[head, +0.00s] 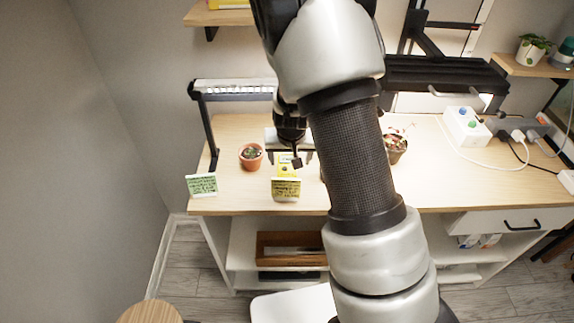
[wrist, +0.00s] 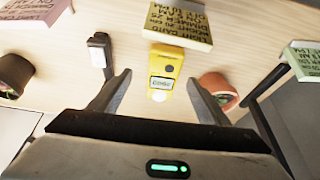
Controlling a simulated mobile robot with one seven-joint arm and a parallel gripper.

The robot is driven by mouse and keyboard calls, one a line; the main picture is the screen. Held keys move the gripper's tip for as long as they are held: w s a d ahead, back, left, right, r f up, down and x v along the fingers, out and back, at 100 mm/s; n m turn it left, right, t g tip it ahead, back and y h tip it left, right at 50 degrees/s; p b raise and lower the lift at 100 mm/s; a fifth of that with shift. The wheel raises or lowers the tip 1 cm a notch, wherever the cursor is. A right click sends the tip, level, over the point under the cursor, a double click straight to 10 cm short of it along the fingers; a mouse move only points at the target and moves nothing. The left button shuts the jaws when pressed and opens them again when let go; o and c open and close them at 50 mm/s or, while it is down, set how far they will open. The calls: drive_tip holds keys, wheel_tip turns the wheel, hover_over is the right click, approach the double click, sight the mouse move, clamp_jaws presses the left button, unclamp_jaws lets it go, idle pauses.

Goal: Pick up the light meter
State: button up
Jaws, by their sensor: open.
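The light meter is a yellow handheld device (wrist: 165,68) with a small grey display, a dark round button and a white dome. It lies on the wooden table in the wrist view, and part of it shows in the head view (head: 286,168). My gripper (wrist: 158,80) is open and empty, with one finger on each side of the meter in the wrist picture. In the head view my gripper (head: 291,158) is over the meter and partly covers it. I cannot tell the height left between the fingers and the table.
A terracotta pot (head: 251,156) stands left of the meter. A yellow note block (head: 286,190) is at the table's front edge, a green one (head: 201,185) further left. Another potted plant (head: 397,148) stands right.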

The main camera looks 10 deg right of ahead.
sight(287, 166)
drive_tip(key=shift+a+x, duration=0.2)
drive_tip(key=shift+x, duration=1.2)
drive_tip(key=shift+a+x, duration=0.2)
drive_tip(key=shift+x, duration=1.15)
drive_tip(key=shift+c, duration=0.4)
drive_tip(key=shift+r, duration=0.15)
drive_tip(key=c, duration=1.3)
